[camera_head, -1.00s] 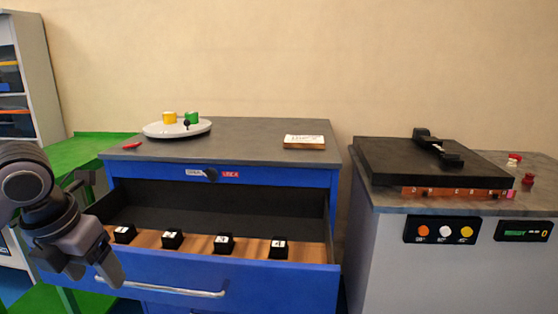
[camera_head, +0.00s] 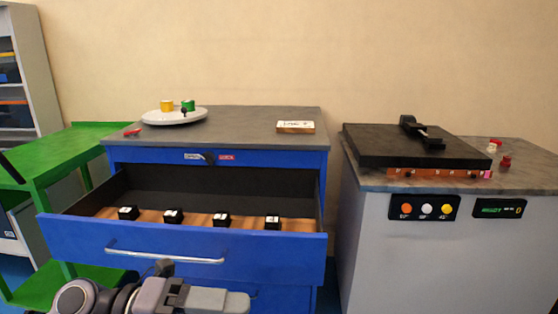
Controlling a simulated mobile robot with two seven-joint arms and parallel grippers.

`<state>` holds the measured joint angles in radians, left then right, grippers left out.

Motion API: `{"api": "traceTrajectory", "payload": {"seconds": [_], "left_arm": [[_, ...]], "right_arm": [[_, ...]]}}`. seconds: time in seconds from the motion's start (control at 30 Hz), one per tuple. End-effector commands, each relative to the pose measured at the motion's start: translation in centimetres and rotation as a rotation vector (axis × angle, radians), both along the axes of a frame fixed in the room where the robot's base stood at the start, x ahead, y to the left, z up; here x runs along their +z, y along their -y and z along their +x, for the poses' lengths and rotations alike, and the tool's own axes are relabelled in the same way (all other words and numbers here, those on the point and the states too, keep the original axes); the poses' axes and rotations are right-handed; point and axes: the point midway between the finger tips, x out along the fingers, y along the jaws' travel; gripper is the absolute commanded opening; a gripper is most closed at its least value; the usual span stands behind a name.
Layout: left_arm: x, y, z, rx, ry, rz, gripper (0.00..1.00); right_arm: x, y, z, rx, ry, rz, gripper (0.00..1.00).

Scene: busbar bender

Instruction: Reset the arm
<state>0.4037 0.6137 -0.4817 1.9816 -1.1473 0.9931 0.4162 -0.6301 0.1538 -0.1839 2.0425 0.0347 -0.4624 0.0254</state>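My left arm comes in low in the head view, and its gripper (camera_head: 225,301) lies across the bottom edge, in front of the blue drawer cabinet. It points to the right and is partly cut off by the frame. I cannot tell whether its fingers are open or shut, and I see nothing held. My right gripper is not in view. The blue drawer (camera_head: 190,250) stands open, with several small black blocks with white tops (camera_head: 222,220) on its wooden floor.
The cabinet top (camera_head: 245,128) bears a white round tray (camera_head: 160,118) with yellow and green pieces, and a small card block (camera_head: 295,127). A bending machine (camera_head: 400,145) stands on the grey counter at right. Green shelving (camera_head: 50,160) stands at left.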

Motion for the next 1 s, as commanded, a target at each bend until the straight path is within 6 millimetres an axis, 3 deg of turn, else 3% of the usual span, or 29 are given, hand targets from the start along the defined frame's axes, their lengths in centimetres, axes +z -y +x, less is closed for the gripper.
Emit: {"api": "traceTrajectory", "payload": {"seconds": [0.13, 0.27, 0.37, 0.5, 0.67, 0.8, 0.9, 1.0], "left_arm": [[1.1, 0.0, 1.2, 0.179, -0.224, -0.349, 0.70], [-0.2, -2.2, 3.4, 0.396, -0.449, -0.588, 0.70], [-3.2, -4.6, 4.9, 0.594, -0.646, -0.727, 0.70], [-10.0, -8.2, 5.2, 0.889, -0.952, -0.847, 0.70], [-19.4, -11.2, 2.0, 1.208, -1.314, -0.875, 0.70], [-26.3, -12.2, -3.0, 1.423, -1.602, -0.828, 0.70], [-30.2, -12.3, -7.3, 1.543, -1.793, -0.771, 0.70], [-27.4, -12.5, -7.3, 1.548, -1.792, -0.769, 0.70]], "right_arm": [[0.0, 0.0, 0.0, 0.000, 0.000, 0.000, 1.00], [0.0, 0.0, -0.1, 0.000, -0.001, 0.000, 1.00], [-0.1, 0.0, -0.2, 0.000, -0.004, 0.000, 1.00], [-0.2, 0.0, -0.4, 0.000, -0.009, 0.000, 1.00], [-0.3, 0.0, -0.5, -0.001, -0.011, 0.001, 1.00], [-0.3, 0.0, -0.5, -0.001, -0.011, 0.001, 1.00], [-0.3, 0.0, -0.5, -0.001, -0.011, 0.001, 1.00], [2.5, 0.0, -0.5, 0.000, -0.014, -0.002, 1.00]]}}
